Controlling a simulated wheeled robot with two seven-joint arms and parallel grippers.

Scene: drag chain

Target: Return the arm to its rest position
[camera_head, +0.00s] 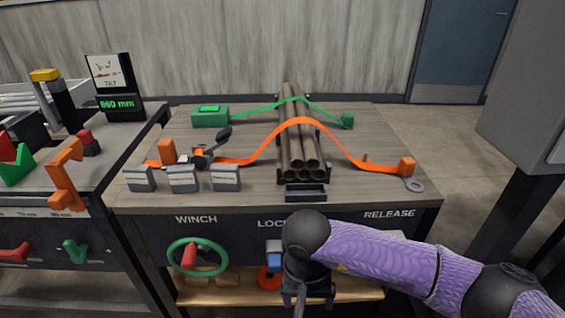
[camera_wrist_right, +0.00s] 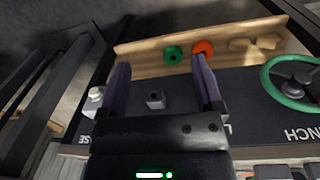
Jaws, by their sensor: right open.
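My right arm, in a purple sleeve, comes in from the right in the head view. Its gripper (camera_head: 300,295) points down in front of the panel below the table, near the lettering that begins LOC. In the right wrist view the two fingers of this gripper (camera_wrist_right: 162,80) are spread apart. A small grey block on the panel (camera_wrist_right: 155,99) shows between them, and nothing is held. My left arm and gripper are not in view.
The table (camera_head: 250,195) carries bundled pipes (camera_head: 290,110) under orange (camera_head: 265,142) and green straps. A green winch wheel (camera_head: 198,257) is left of my gripper. The shelf below (camera_wrist_right: 135,53) holds green (camera_wrist_right: 173,54) and orange (camera_wrist_right: 203,48) round parts. A dark post stands at right.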

